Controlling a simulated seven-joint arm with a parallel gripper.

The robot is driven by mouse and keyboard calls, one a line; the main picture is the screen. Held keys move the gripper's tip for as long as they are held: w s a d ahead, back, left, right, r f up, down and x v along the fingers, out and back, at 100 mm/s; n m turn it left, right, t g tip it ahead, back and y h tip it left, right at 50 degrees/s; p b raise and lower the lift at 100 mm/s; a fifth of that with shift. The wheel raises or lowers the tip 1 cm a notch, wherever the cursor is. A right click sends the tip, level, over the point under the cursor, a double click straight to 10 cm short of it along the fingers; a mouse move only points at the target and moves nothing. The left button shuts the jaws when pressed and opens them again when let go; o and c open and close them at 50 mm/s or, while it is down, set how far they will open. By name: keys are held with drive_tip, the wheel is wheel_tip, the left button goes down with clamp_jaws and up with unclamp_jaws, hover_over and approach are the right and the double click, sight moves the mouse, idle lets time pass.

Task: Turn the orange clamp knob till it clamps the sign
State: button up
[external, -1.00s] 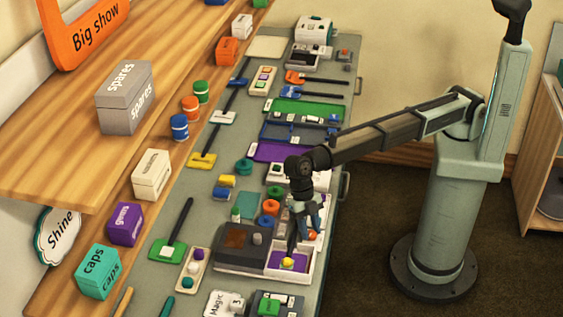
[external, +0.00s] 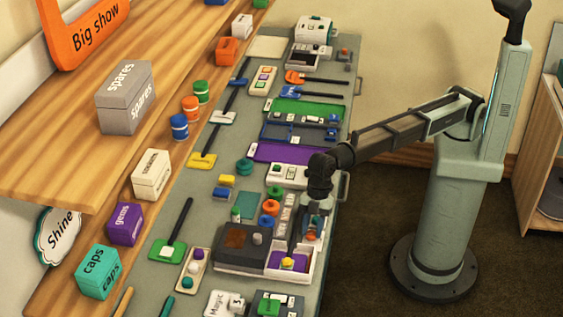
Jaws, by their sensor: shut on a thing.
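The orange clamp knob (external: 311,236) shows as a small orange patch beside the white box on the near right part of the bench. My gripper (external: 311,228) points down at it, with its fingers closed around the knob; the exact contact is small and partly hidden by the fingers. A narrow pale panel with marks like lettering (external: 285,213) stands just left of my gripper and may be the sign. I cannot tell whether anything clamps it.
A white-walled box with a purple inside and a yellow piece (external: 288,263) is just below my gripper. A dark grey box (external: 240,247) is left of it.

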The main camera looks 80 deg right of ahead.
drive_tip(key=m, duration=0.1)
drive_tip(key=m+t, duration=0.1)
drive_tip(key=m, duration=0.2)
drive_tip(key=shift+s+m+t+h, duration=0.25)
drive_tip(key=shift+m+t+h, duration=0.05)
drive_tip(key=shift+h, duration=0.1)
drive_tip(key=m, duration=0.1)
drive_tip(key=m+t+h, duration=0.1)
drive_tip(key=m, duration=0.3)
drive_tip(key=shift+s+a+t, duration=0.1)
drive_tip(key=shift+a+t, duration=0.15)
drive_tip(key=shift+t, duration=0.05)
drive_tip(key=m+h, duration=0.1)
drive_tip(key=m, duration=0.1)
drive_tip(key=m+h, duration=0.1)
drive_tip(key=m, duration=0.2)
drive_tip(key=shift+a+t, duration=0.2)
drive_tip(key=shift+t, duration=0.2)
drive_tip(key=m+h, duration=0.2)
drive_tip(key=m, duration=0.2)
drive_tip(key=shift+a+m, duration=0.15)
drive_tip(key=shift+m, duration=0.25)
drive_tip(key=shift+s, duration=0.1)
drive_tip(key=o, duration=1)
drive_tip(key=shift+o, duration=0.2)
drive_tip(key=shift+r, duration=0.1)
